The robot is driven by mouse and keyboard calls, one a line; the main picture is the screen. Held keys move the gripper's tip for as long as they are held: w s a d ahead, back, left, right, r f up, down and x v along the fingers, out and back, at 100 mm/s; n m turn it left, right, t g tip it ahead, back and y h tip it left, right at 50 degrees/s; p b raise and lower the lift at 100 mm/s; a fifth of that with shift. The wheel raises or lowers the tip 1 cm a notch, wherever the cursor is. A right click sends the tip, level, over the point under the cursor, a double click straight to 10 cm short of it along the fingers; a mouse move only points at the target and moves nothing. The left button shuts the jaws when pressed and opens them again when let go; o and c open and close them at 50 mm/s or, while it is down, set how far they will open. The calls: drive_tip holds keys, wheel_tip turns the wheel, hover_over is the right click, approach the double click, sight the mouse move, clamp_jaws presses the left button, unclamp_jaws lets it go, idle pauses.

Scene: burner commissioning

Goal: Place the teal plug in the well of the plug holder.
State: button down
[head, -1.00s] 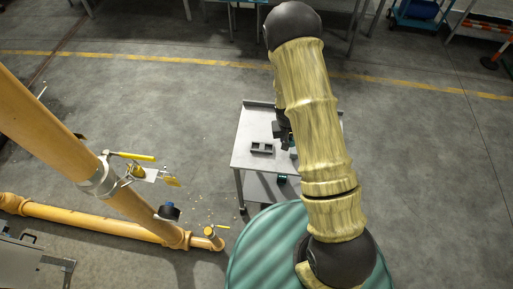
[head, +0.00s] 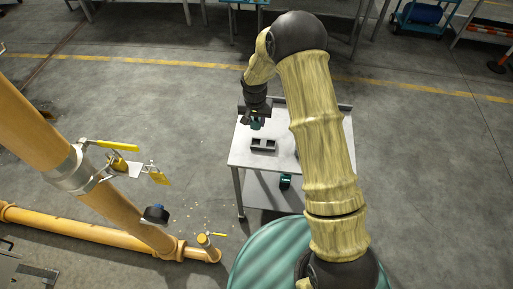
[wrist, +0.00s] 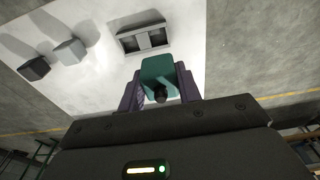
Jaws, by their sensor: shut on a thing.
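My gripper (wrist: 160,92) is shut on the teal plug (wrist: 158,72), a block with a dark round knob facing the wrist camera. In the head view my gripper (head: 256,122) hangs over the table with the teal plug (head: 256,126) at its tip, just behind the plug holder. The plug holder (head: 263,149) is a small dark grey block with openings in its top, standing on the table. It also shows in the wrist view (wrist: 143,51), beyond the plug and apart from it. The inside of its openings is dark.
In the wrist view a dark block (wrist: 34,68) and a light grey block (wrist: 70,52) stand on the left. A teal item (head: 286,182) sits on the lower shelf. Yellow pipes (head: 120,195) with valves stand left.

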drive_tip(key=p, duration=0.1)
hover_over(256, 143)
drive_tip(key=shift+s+f, duration=0.15)
drive_tip(key=shift+f, duration=1.4)
drive_tip(key=shift+s+f, duration=0.1)
drive_tip(key=shift+f, duration=1.45)
drive_tip(key=shift+f+p, duration=0.3)
drive_tip(key=shift+f, duration=1.55)
drive_tip(key=c, duration=1)
unclamp_jaws()
drive_tip(key=shift+o, duration=0.2)
drive_tip(key=shift+r, duration=0.1)
